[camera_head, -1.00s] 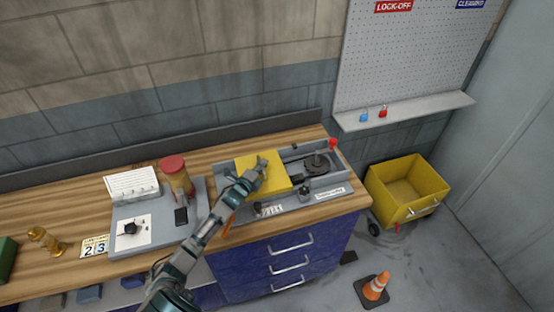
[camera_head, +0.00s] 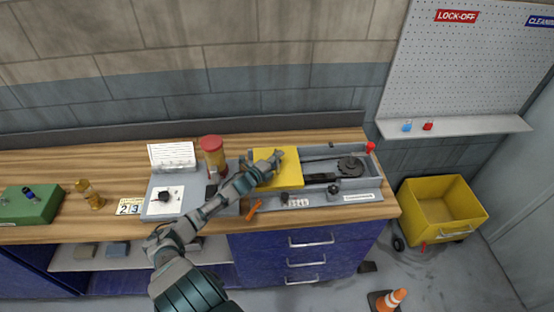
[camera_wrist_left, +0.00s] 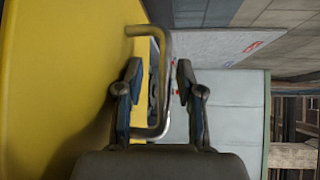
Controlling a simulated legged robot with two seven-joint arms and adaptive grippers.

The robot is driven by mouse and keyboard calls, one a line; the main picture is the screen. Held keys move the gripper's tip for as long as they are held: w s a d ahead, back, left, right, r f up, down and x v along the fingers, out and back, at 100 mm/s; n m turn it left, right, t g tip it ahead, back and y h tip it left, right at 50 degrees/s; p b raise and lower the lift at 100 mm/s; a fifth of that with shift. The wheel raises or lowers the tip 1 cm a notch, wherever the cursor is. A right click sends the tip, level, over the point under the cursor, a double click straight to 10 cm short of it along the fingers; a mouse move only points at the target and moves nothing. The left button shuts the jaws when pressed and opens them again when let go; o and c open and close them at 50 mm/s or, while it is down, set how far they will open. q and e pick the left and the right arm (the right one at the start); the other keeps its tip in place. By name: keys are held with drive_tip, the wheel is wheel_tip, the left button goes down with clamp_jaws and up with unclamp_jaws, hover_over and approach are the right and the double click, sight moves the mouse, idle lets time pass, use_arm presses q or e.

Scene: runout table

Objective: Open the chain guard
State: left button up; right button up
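The chain guard (camera_head: 275,178) is a yellow box-like cover over the left part of the grey machine on the bench. It looks closed and flat. In the left wrist view its yellow face (camera_wrist_left: 60,70) fills the left side. A bent metal handle (camera_wrist_left: 164,85) stands out from it. My left gripper (camera_head: 278,155) is over the guard in the head view. In the left wrist view its two fingers (camera_wrist_left: 158,75) are apart, one on each side of the handle bar, with visible gaps. My right gripper is not in view.
The grey machine bed (camera_head: 335,198) has a dark sprocket (camera_head: 350,164) and a red knob (camera_head: 370,147) on the right. A jar with a red lid (camera_head: 212,157) stands left of the guard, near my arm. A yellow bin (camera_head: 440,205) is on the floor at right.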

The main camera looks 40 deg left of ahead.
use_arm(q)
drive_tip(key=shift+w+d, duration=0.2)
drive_tip(key=shift+d, duration=0.05)
drive_tip(key=shift+w+d, duration=0.1)
drive_tip(key=shift+d, duration=0.1)
drive_tip(key=shift+d+r, duration=0.15)
drive_tip(key=shift+d, duration=0.05)
drive_tip(key=s, duration=0.7)
drive_tip(key=s+r, duration=0.1)
drive_tip(key=s, duration=0.3)
drive_tip(key=shift+s, duration=0.25)
drive_tip(key=shift+s+d+r, duration=0.25)
drive_tip(key=shift+d, duration=0.15)
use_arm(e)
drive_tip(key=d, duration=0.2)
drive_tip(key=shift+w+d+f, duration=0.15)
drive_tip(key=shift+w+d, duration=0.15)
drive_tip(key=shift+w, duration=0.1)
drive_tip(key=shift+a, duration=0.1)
